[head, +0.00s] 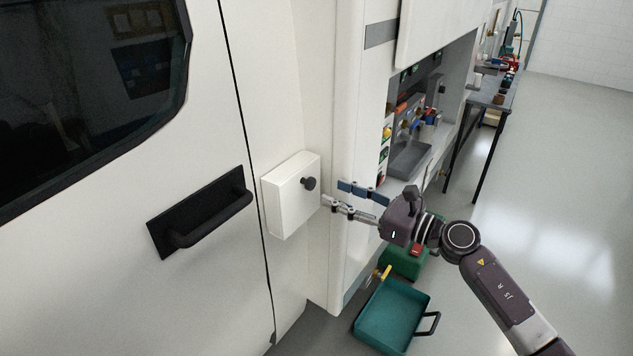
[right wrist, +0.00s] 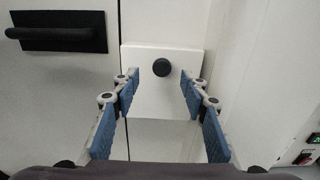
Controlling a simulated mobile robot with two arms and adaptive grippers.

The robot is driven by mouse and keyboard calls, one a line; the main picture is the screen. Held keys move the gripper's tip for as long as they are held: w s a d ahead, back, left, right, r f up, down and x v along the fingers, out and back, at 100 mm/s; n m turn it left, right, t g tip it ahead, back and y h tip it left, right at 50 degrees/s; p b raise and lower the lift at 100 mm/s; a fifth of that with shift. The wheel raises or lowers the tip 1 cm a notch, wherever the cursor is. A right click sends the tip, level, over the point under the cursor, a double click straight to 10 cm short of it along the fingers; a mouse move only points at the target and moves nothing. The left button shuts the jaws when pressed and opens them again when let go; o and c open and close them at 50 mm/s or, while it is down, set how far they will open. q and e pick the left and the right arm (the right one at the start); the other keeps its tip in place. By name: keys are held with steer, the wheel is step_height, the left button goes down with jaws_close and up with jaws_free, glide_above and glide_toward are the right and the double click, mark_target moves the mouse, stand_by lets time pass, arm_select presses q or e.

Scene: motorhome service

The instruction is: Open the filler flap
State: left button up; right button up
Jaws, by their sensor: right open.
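The filler flap (head: 289,198) is a white square panel standing out from the motorhome's side, with a round black knob (head: 309,183) near its right edge. In the right wrist view the flap (right wrist: 142,98) is straight ahead and its knob (right wrist: 161,67) shows between my fingers, farther off than the tips. The flap looks shut. My right gripper (head: 334,194) is open and empty, just right of the knob and apart from it; its blue-padded fingers also show in the right wrist view (right wrist: 160,88). My left gripper is out of view.
A black door handle (head: 205,213) sits left of the flap, below a dark window (head: 90,90). An open service bay (head: 410,158) lies to the right. A teal tray (head: 392,318) and a green box (head: 404,263) are on the floor below. The floor at right is clear.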

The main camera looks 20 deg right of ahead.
mark_target(313, 184)
steer(key=p+x, duration=0.1)
steer(key=x, duration=0.5)
steer(key=shift+w+d+p, duration=0.15)
steer(key=shift+d+p, duration=0.1)
steer(key=shift+p, duration=0.1)
steer(key=shift+w+a+f, duration=0.1)
steer(key=shift+w+a, duration=0.3)
steer(key=shift+a, duration=0.05)
jaws_close()
